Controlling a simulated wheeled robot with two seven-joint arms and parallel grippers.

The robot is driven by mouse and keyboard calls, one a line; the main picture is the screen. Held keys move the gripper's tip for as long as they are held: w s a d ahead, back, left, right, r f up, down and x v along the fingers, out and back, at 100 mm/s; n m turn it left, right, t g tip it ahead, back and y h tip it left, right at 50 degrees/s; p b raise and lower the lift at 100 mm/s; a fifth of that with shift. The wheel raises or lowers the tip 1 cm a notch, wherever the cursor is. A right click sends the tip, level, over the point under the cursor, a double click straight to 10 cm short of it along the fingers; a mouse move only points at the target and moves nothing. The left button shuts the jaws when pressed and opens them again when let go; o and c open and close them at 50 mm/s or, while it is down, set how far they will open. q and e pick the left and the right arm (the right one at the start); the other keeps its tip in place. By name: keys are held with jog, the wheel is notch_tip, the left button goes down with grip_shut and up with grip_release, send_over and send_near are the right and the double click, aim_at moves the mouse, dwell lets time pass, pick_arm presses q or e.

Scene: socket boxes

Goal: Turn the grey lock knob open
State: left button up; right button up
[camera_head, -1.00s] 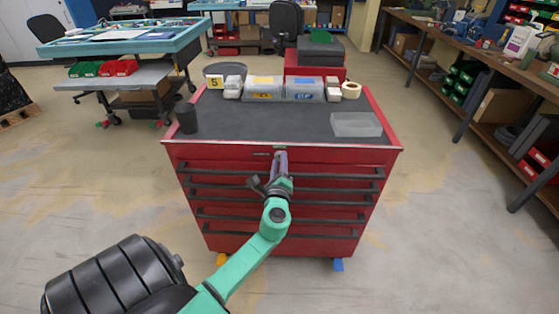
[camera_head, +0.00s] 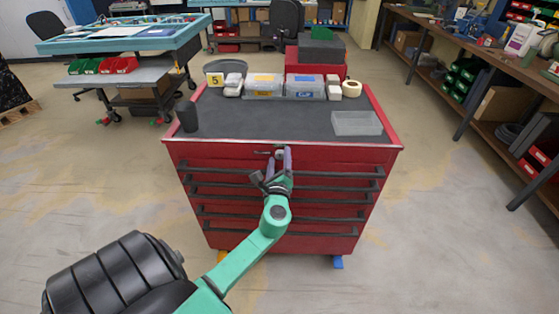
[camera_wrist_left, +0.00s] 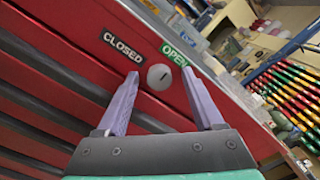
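The grey lock knob (camera_wrist_left: 158,78) is a round disc with a small dark slot on the red cabinet front. In the wrist view it lies between a black CLOSED label (camera_wrist_left: 122,46) on the left and a green OPEN label (camera_wrist_left: 174,54) on the right. I cannot tell which label the slot points at. My left gripper (camera_head: 279,160) is open at the cabinet's top edge. In the wrist view its two purple fingers stand on either side of the knob, with a visible gap on both sides. My right gripper is not in view.
The red cabinet (camera_head: 220,155) has several drawers with dark bar handles below the knob. On its top are clear bins (camera_head: 264,86), a transparent tray (camera_head: 356,123), a tape roll (camera_head: 351,89) and a black cup (camera_head: 187,116). The floor around the cabinet is clear.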

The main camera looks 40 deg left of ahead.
pick_arm(q)
jog(key=shift+f, duration=0.1)
jog(key=shift+s+d+f, duration=0.1)
jog(key=shift+s+d, duration=0.3)
jog(key=b+v, duration=0.2)
jog(key=v, duration=1.1)
jog(key=shift+s+d, duration=0.15)
jog(key=shift+s, duration=0.05)
